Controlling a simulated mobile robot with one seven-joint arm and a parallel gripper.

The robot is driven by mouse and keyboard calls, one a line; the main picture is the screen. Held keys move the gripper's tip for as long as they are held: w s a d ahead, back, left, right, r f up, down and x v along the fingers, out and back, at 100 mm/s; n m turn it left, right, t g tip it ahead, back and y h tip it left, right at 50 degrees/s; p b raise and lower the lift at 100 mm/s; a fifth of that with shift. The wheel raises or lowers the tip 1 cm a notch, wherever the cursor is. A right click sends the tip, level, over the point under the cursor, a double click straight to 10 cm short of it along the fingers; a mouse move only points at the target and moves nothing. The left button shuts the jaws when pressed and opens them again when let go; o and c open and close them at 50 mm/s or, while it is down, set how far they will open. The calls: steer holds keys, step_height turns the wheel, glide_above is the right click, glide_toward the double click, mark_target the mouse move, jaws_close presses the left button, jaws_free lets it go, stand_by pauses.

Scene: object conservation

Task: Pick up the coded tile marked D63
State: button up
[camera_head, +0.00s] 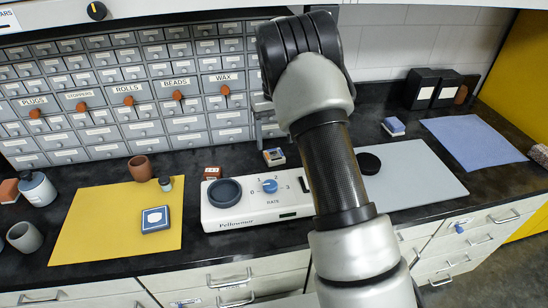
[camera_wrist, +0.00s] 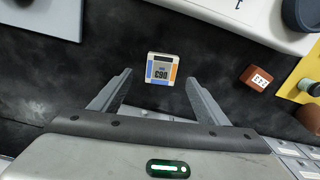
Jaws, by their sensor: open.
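The coded tile marked D63 (camera_wrist: 162,70) lies on the dark counter in the wrist view, its label upside down, with blue and orange sides. In the head view a small block with a white, blue and orange top (camera_head: 274,157), seemingly the same tile, sits behind the white device, left of my arm. My gripper (camera_wrist: 159,77) is open and empty, its two fingers either side of the tile in the picture. I cannot tell how far above the tile they are.
A small red coded block (camera_wrist: 256,78) lies to the right in the wrist view. The white device with a dial (camera_head: 258,203) stands in front of the tile. Drawer cabinets (camera_head: 130,92) stand behind. A yellow mat (camera_head: 90,220) is left, a grey mat (camera_head: 420,175) right.

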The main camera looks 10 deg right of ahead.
mark_target(274, 154)
steer(key=shift+a+f, duration=0.1)
steer(key=shift+f, duration=2.65)
steer(key=shift+r, duration=0.1)
steer(key=c, duration=1.2)
